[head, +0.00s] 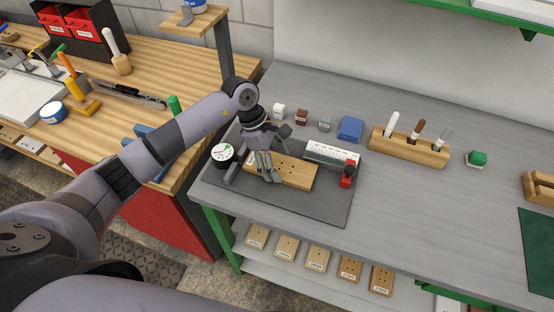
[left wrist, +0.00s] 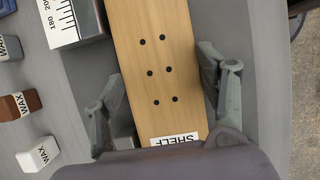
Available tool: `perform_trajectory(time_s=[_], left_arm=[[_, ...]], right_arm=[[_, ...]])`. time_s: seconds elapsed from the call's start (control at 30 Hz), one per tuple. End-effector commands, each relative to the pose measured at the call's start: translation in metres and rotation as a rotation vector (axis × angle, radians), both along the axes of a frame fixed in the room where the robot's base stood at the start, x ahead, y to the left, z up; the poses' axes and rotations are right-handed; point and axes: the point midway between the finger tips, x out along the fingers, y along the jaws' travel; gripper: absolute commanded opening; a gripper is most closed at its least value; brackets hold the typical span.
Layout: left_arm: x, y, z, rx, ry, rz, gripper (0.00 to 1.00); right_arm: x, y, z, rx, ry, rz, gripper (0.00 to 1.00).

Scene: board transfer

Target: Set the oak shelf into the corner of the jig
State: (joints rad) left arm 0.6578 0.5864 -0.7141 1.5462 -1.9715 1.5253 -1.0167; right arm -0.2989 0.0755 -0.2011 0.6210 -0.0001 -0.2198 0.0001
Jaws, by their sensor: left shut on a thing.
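The oak shelf (head: 297,175) is a light wooden board with several dark holes. Its SHELF label shows at the near end in the left wrist view (left wrist: 166,60). My left gripper (head: 273,157) is shut on the shelf near its left end, with one finger along each long edge; the fingers also show in the left wrist view (left wrist: 160,88). The jig has a white ruled fence (head: 332,153) behind the shelf and a red clamp (head: 348,175) at the right. I cannot tell whether the shelf touches the fence or the grey mat (head: 325,208). My right gripper is not in view.
A round dial (head: 223,154) stands left of the shelf. Wax blocks (head: 302,117) and a blue block (head: 350,129) lie behind the jig. A wooden rack (head: 408,147) holds sticks farther right. Spare boards (head: 317,259) lie on the lower shelf.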

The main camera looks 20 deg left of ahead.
Motion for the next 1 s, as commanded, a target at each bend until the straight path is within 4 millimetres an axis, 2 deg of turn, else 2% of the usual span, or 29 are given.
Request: perform_trajectory(time_s=[1.0], left_arm=[[0.001, 0.016, 0.001, 0.002, -0.001, 0.000, 0.34]], right_arm=[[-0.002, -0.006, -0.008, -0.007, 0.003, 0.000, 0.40]])
